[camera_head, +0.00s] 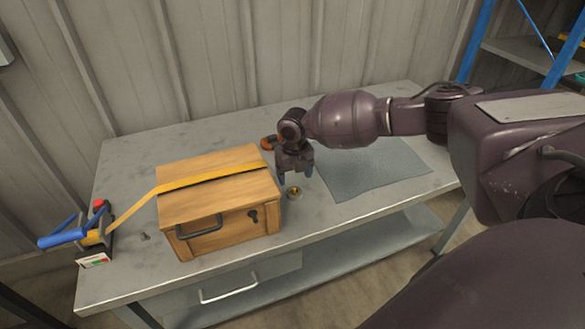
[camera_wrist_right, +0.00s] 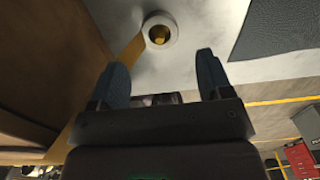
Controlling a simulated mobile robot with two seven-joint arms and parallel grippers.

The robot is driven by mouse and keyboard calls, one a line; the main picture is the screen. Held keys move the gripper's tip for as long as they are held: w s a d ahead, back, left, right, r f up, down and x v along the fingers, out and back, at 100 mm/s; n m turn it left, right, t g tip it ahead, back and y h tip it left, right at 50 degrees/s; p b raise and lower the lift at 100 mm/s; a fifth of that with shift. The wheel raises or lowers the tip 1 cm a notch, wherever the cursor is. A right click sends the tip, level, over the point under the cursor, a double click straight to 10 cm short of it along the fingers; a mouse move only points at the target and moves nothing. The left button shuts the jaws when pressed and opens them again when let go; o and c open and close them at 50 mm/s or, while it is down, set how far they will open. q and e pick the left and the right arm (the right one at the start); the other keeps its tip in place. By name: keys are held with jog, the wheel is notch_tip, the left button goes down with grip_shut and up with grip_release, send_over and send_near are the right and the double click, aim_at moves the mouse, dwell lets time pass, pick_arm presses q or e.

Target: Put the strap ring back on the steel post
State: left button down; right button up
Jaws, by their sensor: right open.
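My right gripper (camera_head: 296,176) is open, pointing down beside the right side of the wooden box. Just below and in front of it, a small round grey ring-shaped piece with a brass-coloured centre (camera_head: 293,192) is on the table. In the right wrist view this round piece (camera_wrist_right: 159,30) lies beyond the open, empty fingers (camera_wrist_right: 160,68), roughly centred between them. A yellow strap (camera_head: 210,180) crosses the box top, and in the wrist view it runs up to the round piece. I cannot tell the strap ring from the post, or whether one is around the other. My left gripper is out of view.
The wooden box (camera_head: 230,222) with a dark handle fills the table's left middle. A blue-handled ratchet (camera_head: 62,237) stands at the left edge, near a small bolt (camera_head: 145,236). An orange-and-black object (camera_head: 268,142) lies behind the gripper. A grey mat (camera_head: 370,168) lies right.

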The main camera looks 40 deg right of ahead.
aim_at(294, 189)
notch_tip(294, 189, down, 6)
jog(key=shift+f+b, duration=0.25)
jog(key=shift+b, duration=1)
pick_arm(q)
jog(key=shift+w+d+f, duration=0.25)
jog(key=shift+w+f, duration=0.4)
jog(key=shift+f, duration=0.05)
pick_arm(e)
jog(key=shift+r, duration=0.1)
jog(key=shift+c, duration=0.4)
jog(key=c, duration=0.7)
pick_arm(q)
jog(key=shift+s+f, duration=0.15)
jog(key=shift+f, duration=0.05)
pick_arm(e)
jog(key=shift+c, duration=0.2)
